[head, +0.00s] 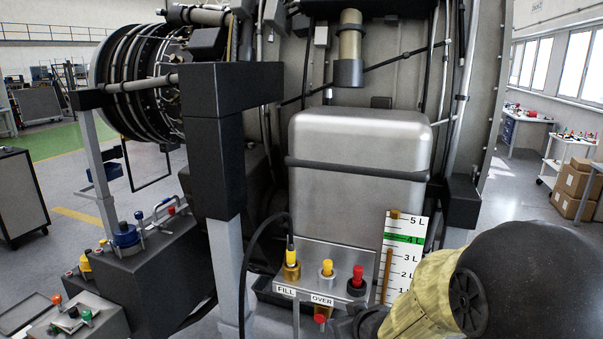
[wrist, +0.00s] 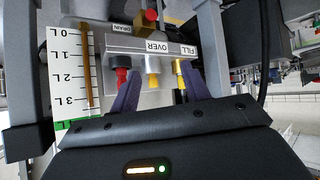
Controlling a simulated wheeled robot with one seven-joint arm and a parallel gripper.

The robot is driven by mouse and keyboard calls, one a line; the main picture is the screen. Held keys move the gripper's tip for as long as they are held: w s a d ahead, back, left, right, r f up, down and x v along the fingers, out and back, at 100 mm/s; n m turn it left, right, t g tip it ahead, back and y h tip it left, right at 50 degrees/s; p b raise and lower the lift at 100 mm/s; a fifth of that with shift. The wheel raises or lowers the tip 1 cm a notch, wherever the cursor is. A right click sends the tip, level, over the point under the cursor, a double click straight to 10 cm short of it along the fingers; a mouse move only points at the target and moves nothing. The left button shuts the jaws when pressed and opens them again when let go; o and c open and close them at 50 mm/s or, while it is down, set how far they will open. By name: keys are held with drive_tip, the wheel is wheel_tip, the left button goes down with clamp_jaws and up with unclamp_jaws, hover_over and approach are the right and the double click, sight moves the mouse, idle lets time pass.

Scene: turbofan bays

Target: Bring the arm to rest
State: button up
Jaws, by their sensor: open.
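My gripper (wrist: 161,68) is open in the wrist view, its two purple fingers spread with nothing held between them. Beyond the fingers is the fitting panel (head: 340,262), which appears upside down in the wrist view. The yellow FILL connector (head: 291,252) has a black hose on it. A yellow cap (head: 327,268) stands at OVER, and a red cap (head: 357,278) is to its right. I cannot tell how far the fingertips are from these fittings. My arm (head: 430,295) fills the lower right of the head view.
A silver tank (head: 358,150) stands behind the panel. The level scale (head: 421,232) has a green band at 4 L and a brown column near 3 L. A dark post (head: 212,150) rises left of the panel. A grey tool block (head: 145,262) stands lower left.

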drive_tip(key=s+d+f+m+g+h, duration=0.1)
drive_tip(key=s+d+f+m+g, duration=0.1)
drive_tip(key=s, duration=0.6)
drive_tip(key=s+d+f+m+g+h+b, duration=0.1)
drive_tip(key=s+d+f+m+g+h, duration=0.1)
drive_tip(key=s+g, duration=0.3)
drive_tip(key=s+d+f, duration=0.1)
drive_tip(key=s, duration=0.2)
drive_tip(key=shift+d+f, duration=0.2)
drive_tip(key=shift+f, duration=0.05)
drive_tip(key=shift+a, duration=0.1)
drive_tip(key=shift+c, duration=1.2)
